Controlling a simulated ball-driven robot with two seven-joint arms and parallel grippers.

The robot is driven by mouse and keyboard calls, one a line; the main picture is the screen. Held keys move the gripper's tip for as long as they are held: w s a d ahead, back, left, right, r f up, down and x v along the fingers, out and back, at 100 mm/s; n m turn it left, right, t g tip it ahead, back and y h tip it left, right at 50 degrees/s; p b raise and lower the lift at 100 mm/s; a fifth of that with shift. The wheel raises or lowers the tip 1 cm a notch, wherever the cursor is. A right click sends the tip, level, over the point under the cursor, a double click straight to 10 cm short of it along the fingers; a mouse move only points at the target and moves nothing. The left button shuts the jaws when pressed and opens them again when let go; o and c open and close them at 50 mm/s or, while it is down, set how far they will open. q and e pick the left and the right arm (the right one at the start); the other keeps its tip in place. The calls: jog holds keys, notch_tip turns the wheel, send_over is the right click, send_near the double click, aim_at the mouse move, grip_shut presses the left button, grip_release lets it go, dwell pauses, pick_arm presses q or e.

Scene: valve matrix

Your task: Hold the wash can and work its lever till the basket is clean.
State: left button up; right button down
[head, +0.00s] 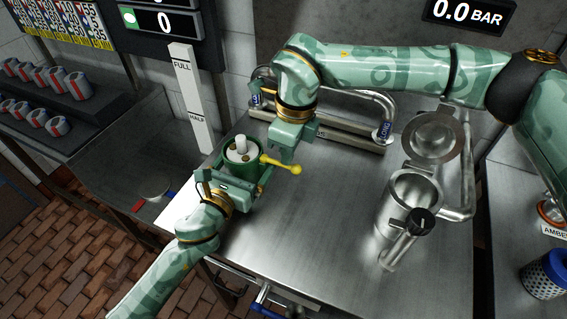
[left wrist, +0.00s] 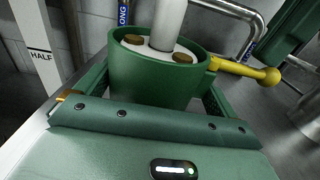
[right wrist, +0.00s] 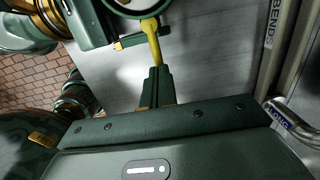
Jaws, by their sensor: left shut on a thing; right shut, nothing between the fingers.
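The wash can (head: 240,160) is a green cup with a white top, brown round spots and a white post; a yellow lever (head: 282,164) with a ball end sticks out to the right. My left gripper (left wrist: 155,92) is shut around the can's sides, and the can looks about upright. My right gripper (head: 286,153) is shut and empty, its fingertips pointing down close by the lever. In the right wrist view the closed fingers (right wrist: 156,84) overlap the lever (right wrist: 152,42); I cannot tell whether they touch. I cannot make out a basket in the can.
A white strip (head: 190,95) marked FULL and HALF stands behind the can. Tagged metal pipes (head: 335,132) lie at the back. A metal pot (head: 405,205) with raised lid and black knob stands right. The steel table (head: 310,235) is clear in front.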

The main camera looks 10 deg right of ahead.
aim_at(300, 168)
jog(key=shift+f, duration=0.5)
notch_tip(300, 168, down, 2)
jog(key=shift+f, duration=0.25)
jog(key=shift+r, duration=0.15)
jog(key=shift+s+d+r, duration=0.25)
jog(key=shift+s+d, duration=0.2)
jog(key=shift+d, duration=0.2)
jog(key=shift+s+d+r, duration=0.25)
jog(key=shift+s+d, duration=0.15)
jog(key=shift+d, duration=0.2)
notch_tip(300, 168, up, 12)
jog(key=shift+s+d, duration=0.3)
jog(key=shift+d, duration=0.15)
